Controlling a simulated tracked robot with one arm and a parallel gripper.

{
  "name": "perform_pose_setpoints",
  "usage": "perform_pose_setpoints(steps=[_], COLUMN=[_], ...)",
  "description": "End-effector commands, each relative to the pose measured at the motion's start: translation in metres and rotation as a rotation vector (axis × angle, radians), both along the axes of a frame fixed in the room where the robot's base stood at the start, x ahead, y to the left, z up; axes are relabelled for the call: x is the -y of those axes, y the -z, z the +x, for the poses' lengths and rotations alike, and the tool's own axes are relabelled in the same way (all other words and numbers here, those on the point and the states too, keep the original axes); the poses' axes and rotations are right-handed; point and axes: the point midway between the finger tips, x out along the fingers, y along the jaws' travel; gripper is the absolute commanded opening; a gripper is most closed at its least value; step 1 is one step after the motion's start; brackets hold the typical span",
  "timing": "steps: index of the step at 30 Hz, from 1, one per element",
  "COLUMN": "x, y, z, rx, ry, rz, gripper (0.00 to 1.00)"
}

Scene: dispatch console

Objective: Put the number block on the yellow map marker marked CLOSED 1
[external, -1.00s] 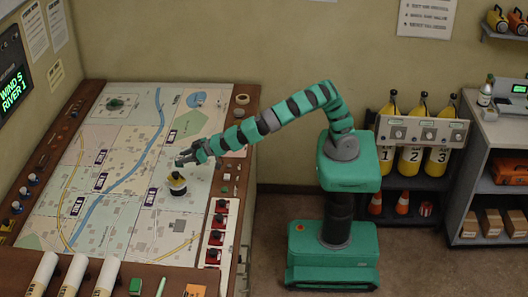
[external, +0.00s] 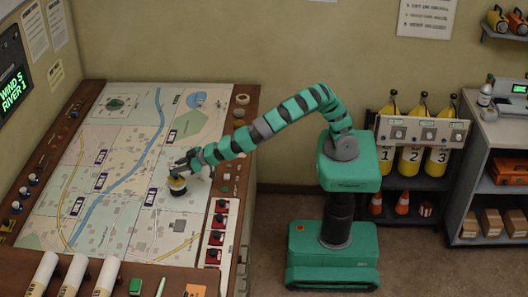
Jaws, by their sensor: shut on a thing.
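I cannot tell whether the block touches the marker. The words on the marker are not readable here.
The map board (external: 112,221) is wide and mostly flat, with several small dark labels. Red switches (external: 215,237) line its right edge. White paper rolls (external: 75,273) lie along the front ledge. Yellow cylinders (external: 421,160) stand on a rack right of my base.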

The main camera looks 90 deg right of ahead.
Motion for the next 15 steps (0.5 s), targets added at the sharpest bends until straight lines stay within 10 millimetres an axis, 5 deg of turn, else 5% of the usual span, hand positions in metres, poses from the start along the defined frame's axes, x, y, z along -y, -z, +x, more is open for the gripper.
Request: perform_pose_setpoints(steps=[2,3,5,15], x=[-0.0001,0.0000,-0.0001,0.0000], y=[0.0020,0.0018,0.0012,-0.0001], z=[0.0000,0.0000,0.0000,0.0000], rx=[0.000,0.000,0.000,0.000], ry=[0.000,0.000,0.000,0.000], rz=[0.000,0.000,0.000,0.000], gripper=[0.14,0.41,0.57,0.57])
